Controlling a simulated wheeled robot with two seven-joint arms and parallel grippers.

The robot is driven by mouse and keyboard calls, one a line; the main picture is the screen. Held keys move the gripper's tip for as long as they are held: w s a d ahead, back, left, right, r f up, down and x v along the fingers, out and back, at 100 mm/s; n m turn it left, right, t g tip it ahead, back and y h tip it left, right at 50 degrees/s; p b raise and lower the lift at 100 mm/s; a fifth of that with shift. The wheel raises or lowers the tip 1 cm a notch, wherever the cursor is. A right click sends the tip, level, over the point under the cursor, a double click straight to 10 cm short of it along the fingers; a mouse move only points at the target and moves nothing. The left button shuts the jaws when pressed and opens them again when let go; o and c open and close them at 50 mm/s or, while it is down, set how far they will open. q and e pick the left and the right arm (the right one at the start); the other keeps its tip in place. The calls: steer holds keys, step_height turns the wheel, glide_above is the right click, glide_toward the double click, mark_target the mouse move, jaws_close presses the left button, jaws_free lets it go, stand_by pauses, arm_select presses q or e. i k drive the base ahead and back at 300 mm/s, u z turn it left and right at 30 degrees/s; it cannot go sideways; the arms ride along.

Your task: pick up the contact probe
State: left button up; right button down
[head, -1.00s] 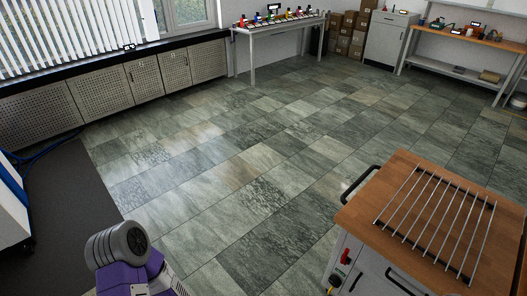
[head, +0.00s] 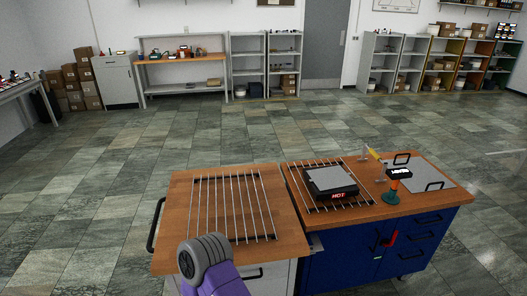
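A slim yellow-handled tool (head: 374,154), which looks like the contact probe, leans at a tilt near the back of the blue cabinet's wooden top (head: 430,201). It seems to rest on a small stand (head: 380,172); the exact contact is too small to tell. A green-based stand (head: 391,196) with a lit display (head: 399,173) is just in front of it. A dark hot plate (head: 330,183) with a grey top and a red "HOT" sign sits to its left on a wire rack. Neither gripper shows; only a purple and grey part of my arm is at the bottom.
A wooden-topped white cart (head: 180,224) with a bare wire rack (head: 233,205) adjoins the blue cabinet on the left. A grey plate with black handles (head: 420,172) lies at the right. Shelves and a workbench (head: 185,59) line the far wall. The tiled floor between is clear.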

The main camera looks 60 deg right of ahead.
mark_target(396, 175)
steer(key=z, duration=3)
